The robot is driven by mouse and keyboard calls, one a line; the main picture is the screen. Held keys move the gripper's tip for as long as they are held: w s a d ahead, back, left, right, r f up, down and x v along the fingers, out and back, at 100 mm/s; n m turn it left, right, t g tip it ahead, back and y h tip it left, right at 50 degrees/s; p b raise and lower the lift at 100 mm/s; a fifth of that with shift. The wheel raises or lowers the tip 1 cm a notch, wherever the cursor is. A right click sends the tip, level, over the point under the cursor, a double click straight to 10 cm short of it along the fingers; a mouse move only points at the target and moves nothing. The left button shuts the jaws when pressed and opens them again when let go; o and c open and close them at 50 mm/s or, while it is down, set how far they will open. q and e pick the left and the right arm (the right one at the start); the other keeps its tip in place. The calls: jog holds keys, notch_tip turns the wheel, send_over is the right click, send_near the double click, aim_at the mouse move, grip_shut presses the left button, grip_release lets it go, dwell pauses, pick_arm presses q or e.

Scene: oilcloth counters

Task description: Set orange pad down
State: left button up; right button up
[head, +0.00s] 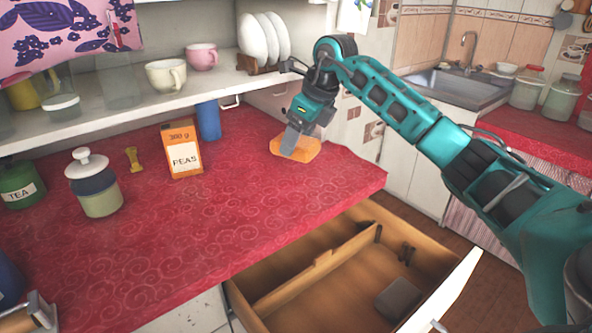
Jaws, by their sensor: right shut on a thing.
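The orange pad (308,149) is a flat piece at the back right of the red counter. My right gripper (290,143) points down, shut on the pad's left part, and its fingers hide some of it. The pad lies at or just above the red cloth (240,205); I cannot tell whether it touches. My left gripper is not in view.
An orange peas box (182,150) and a blue cup (208,120) stand left of the pad. A lidded jar (95,188) and a green tea tin (20,184) are further left. Below the counter's front edge, a wooden drawer (320,284) is open. The counter's middle front is clear.

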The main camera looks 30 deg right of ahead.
aim_at(310, 143)
jog(key=shift+f, duration=3.9)
jog(key=shift+f, duration=0.1)
jog(key=o, duration=1)
jog(key=shift+r, duration=0.2)
jog(key=v, duration=1.1)
jog(key=shift+s+r, duration=0.2)
jog(key=shift+r, duration=0.15)
